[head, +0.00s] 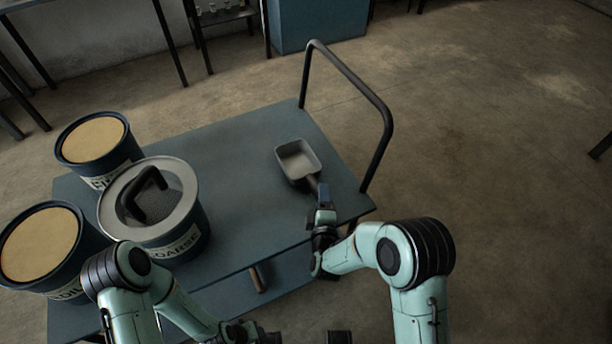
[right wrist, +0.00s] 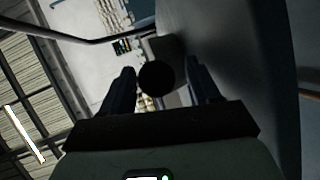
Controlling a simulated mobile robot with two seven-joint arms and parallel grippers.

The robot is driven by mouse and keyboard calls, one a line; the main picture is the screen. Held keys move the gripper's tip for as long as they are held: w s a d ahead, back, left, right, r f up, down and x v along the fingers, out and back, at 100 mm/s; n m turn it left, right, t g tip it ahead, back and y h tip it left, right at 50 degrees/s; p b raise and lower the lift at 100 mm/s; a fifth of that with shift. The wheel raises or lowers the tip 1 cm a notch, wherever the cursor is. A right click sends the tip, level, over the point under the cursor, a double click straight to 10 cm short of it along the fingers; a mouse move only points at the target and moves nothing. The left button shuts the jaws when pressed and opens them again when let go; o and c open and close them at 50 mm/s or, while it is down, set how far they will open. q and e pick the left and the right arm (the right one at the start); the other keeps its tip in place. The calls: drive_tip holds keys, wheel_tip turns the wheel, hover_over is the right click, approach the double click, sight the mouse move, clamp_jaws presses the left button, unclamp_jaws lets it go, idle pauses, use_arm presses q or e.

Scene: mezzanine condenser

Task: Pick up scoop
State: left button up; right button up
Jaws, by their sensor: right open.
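The grey scoop (head: 297,160) lies on the right part of the blue cart's top, its square pan pointing away and its dark handle (head: 314,186) towards me. My right gripper (head: 324,196) is at the handle's near end, jaws open. In the right wrist view the round dark handle end (right wrist: 156,77) shows between the two fingers, with a gap on each side. The pan shows partly behind it. My left gripper (head: 248,333) is low at the bottom edge of the head view, away from the scoop; its fingers are not clear.
The cart top (head: 255,140) is bare around the scoop. A black rail (head: 350,75) rises at the cart's right end. A brown rod (head: 258,279) shows below the cart's near edge.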

drive_tip(key=shift+w+f, duration=0.25)
drive_tip(key=shift+w, duration=0.85)
clamp_jaws()
drive_tip(key=shift+r, duration=0.1)
